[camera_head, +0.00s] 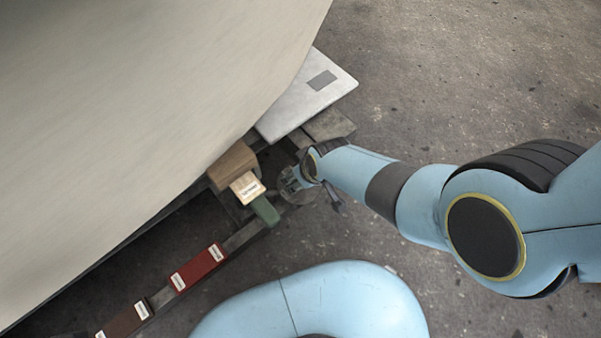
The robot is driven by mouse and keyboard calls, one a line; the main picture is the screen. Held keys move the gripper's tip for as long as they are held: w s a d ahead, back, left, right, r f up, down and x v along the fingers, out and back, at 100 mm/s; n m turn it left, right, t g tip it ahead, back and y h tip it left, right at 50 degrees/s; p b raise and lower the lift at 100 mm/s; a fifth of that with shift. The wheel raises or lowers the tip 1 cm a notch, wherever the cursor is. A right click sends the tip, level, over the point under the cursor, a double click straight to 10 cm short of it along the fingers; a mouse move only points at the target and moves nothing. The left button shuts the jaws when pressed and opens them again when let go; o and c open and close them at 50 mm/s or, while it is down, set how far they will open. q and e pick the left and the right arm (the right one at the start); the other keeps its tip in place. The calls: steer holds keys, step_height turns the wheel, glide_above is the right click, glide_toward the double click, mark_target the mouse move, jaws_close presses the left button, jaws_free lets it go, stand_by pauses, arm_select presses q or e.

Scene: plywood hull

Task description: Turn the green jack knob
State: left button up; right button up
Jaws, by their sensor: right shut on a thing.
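My right gripper (312,182) reaches in from the right, beside the pale plywood hull (140,90). It is shut at a small round grey-green part, which I take to be the green jack knob (289,185). The fingers and wrist cover much of the knob, so its outline and turn angle are hard to tell. A green block (265,211), apparently part of the jack, sits just left of and below the gripper. My left gripper is not in view.
A labelled wooden block (246,187) sits under the hull's edge. A red labelled block (198,267) and a brown one (124,319) lie along a dark rail at lower left. A white panel (306,97) is above the gripper. Bare floor (450,70) fills the upper right.

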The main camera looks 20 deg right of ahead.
steer(key=o, duration=1.1)
steer(key=shift+o, duration=0.4)
steer(key=a+v, duration=0.1)
steer(key=v, duration=0.6)
steer(key=shift+s+d+r, duration=0.2)
steer(key=shift+d+r, duration=0.25)
